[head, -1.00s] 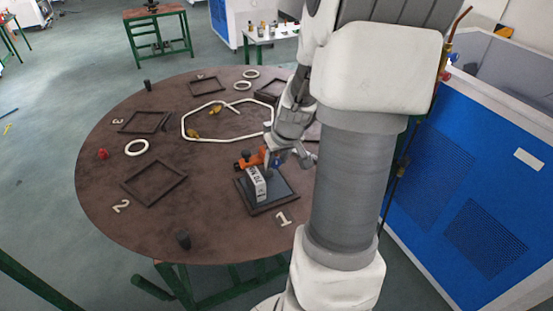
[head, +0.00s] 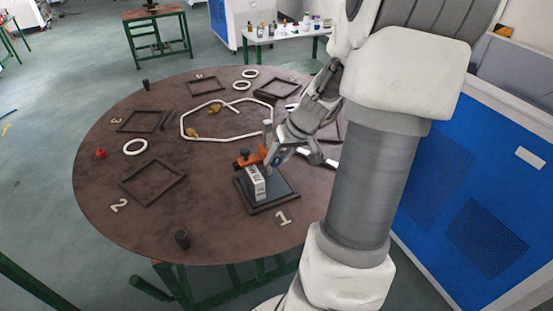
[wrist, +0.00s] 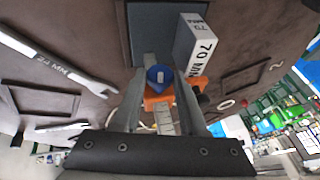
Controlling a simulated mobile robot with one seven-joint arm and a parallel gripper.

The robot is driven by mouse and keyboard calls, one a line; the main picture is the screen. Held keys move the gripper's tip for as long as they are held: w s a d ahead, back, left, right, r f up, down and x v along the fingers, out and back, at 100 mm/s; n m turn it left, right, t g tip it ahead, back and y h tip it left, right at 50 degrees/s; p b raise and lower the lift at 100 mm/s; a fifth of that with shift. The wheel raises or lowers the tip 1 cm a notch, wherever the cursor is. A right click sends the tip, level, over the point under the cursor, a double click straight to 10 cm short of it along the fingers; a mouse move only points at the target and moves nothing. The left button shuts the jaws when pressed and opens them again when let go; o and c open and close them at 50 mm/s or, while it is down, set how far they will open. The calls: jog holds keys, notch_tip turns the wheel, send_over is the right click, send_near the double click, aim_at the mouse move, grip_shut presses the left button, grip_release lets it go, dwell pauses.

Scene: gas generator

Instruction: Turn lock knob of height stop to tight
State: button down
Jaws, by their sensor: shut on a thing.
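The height stop stands at the front of the round table on a dark base plate (head: 285,191). It has an orange slider (head: 248,159) and an upright scale post (head: 268,132). The slider (wrist: 158,101) and the graduated scale (wrist: 164,122) also show in the wrist view. The blue lock knob (wrist: 160,76) sits between my fingertips in the wrist view; my gripper (wrist: 160,80) is shut on it. In the head view my gripper (head: 275,158) reaches the stop from the right. A white 70 mm block (head: 255,184) stands on the plate beside the slider.
Black square frames (head: 153,183), white rings (head: 135,147) and a bent white tube (head: 183,122) lie around the table. A dark cylinder (head: 182,238) stands near the front edge. A blue cabinet (head: 470,200) is on the right.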

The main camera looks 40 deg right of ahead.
jog(key=y, duration=0.1)
jog(key=t+y+b, duration=0.1)
jog(key=m+y+b, duration=0.1)
jog(key=y, duration=0.1)
jog(key=shift+d+f, duration=0.35)
jog(key=shift+d, duration=0.05)
jog(key=y+b, duration=0.1)
jog(key=m+t+y, duration=0.1)
jog(key=y, duration=0.1)
jog(key=shift+s+d+f+b, duration=0.15)
jog(key=shift+f+b, duration=0.05)
jog(key=shift+b, duration=0.15)
jog(key=y, duration=0.1)
jog(key=t+y+b, duration=0.1)
jog(key=t+y, duration=0.1)
jog(key=shift+d+f+m, duration=0.1)
jog(key=shift+f+m, duration=0.15)
jog(key=shift+m, duration=0.15)
jog(key=shift+f+m+t+y+b, duration=0.2)
jog(key=shift+m+t+y+b, duration=0.55)
jog(key=shift+y, duration=0.95)
jog(key=shift+t, duration=0.25)
jog(key=shift+c, duration=2.4)
grip_release()
